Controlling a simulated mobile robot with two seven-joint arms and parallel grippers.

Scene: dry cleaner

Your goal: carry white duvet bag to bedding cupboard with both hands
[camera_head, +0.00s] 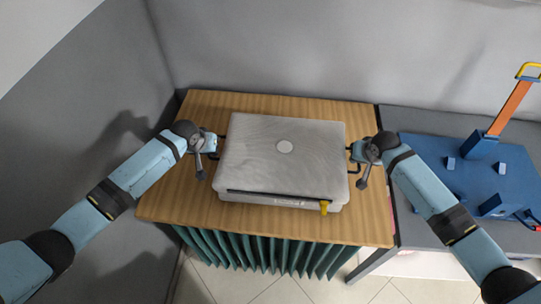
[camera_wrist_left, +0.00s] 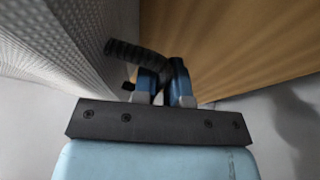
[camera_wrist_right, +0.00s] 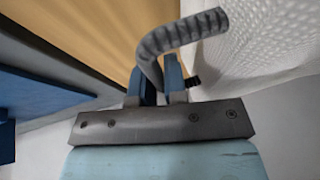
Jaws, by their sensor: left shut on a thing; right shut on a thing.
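The white duvet bag (camera_head: 282,165) is a pale, boxy bag with a round patch on top, a dark zip along its front and a yellow tag. It lies flat on a wooden top with a green pleated curtain below. My left gripper (camera_head: 217,146) is shut on the dark handle at the bag's left side; that handle also shows in the left wrist view (camera_wrist_left: 135,55). My right gripper (camera_head: 354,152) is shut on the right-side handle, a grey ribbed loop in the right wrist view (camera_wrist_right: 160,45). I cannot make out a bedding cupboard for certain.
The wooden top (camera_head: 165,195) has bare room on both sides of the bag. At the right, a grey table (camera_head: 405,118) holds a blue device (camera_head: 480,175) with an orange upright arm (camera_head: 512,105). Grey walls stand close behind and left. Tiled floor (camera_head: 245,285) shows in front.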

